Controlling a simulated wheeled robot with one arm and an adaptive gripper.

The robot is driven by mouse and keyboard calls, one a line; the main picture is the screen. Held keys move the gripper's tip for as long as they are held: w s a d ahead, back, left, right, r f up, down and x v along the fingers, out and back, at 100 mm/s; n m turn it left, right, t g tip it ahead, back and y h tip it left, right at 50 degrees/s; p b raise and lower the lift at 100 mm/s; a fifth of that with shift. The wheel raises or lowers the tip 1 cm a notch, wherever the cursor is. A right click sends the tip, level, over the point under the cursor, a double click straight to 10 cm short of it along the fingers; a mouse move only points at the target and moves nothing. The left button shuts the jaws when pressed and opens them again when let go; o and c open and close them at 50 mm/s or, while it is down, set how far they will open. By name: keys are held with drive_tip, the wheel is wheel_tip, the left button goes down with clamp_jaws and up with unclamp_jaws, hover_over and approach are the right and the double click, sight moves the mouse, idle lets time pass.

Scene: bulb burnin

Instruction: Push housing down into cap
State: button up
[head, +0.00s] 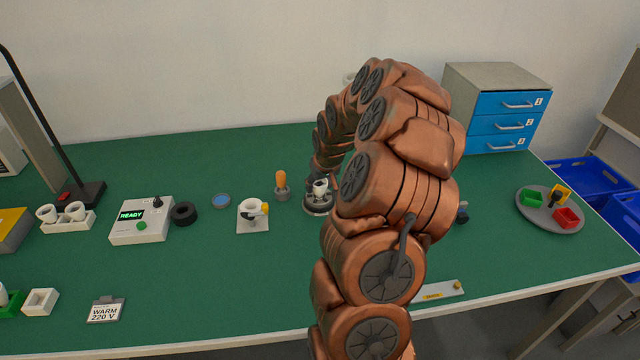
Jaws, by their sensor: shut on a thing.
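A small white housing (320,186) stands upright at a dark round fixture (318,208) in the middle of the table. My gripper (318,178) is above the fixture, shut on the housing, and mostly hidden behind my copper-coloured arm. The cap is too small or too hidden to make out. I cannot tell how deep the housing sits.
To the left are an orange-handled tool (281,181), a white cup on a stand (252,210), a blue dish (221,201), a black ring (184,213) and a READY box (142,222). A blue-drawer cabinet (505,105) and grey turntable (550,222) stand right.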

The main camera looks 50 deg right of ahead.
drive_tip(key=shift+f, duration=0.3)
idle(0.4)
drive_tip(key=o, duration=1)
drive_tip(key=shift+o, duration=0.2)
drive_tip(key=shift+r, duration=0.1)
drive_tip(key=v, duration=1.2)
